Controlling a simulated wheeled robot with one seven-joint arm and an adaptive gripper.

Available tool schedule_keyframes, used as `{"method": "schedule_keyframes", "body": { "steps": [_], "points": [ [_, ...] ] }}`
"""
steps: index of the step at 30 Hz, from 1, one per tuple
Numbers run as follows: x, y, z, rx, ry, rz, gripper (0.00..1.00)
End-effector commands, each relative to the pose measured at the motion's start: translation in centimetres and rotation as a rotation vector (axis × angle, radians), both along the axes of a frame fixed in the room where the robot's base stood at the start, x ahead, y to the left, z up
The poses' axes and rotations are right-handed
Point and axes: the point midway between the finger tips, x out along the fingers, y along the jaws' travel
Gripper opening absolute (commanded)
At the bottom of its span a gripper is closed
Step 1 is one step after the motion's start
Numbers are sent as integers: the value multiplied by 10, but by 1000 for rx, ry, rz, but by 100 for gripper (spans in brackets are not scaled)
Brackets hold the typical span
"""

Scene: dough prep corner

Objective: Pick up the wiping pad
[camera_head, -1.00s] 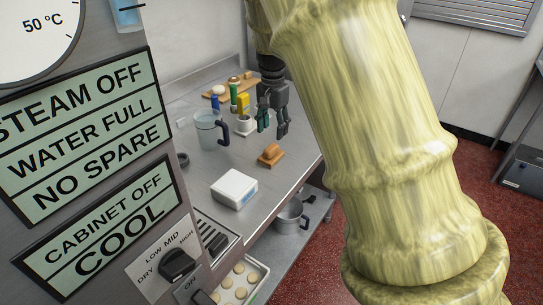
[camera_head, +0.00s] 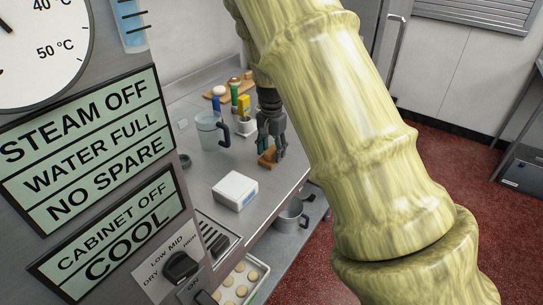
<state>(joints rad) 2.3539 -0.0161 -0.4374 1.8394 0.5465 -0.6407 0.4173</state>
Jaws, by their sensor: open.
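A small orange-brown block (camera_head: 266,160), which looks like the wiping pad, lies on the steel counter (camera_head: 208,168) near its right edge. My gripper (camera_head: 272,152) points down with its dark fingers open. The fingers overlap the block in the picture and hide much of it. I cannot tell whether they touch it or are still above it. Nothing shows held between them.
A white box (camera_head: 235,188) sits in front of the block. A clear jug (camera_head: 209,130) with a dark handle stands to the left. Behind are a yellow item (camera_head: 243,103), a green bottle (camera_head: 234,95) and a wooden board (camera_head: 222,93). A pot (camera_head: 290,216) is on the lower shelf.

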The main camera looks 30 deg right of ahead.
Motion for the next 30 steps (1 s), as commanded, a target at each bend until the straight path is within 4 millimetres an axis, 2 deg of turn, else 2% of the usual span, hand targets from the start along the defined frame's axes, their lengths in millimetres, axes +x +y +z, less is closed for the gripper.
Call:
{"method": "schedule_keyframes", "body": {
  "steps": [5,13,23,26,30],
  "points": [
    [0,0,0,0,0,0,50],
    [0,0,0,0,0,0,1],
    [0,0,3,-1,-1,1,1],
    [1,0,10,0,-2,2,1],
    [1,0,30,-1,-4,1,1]
  ]
}}
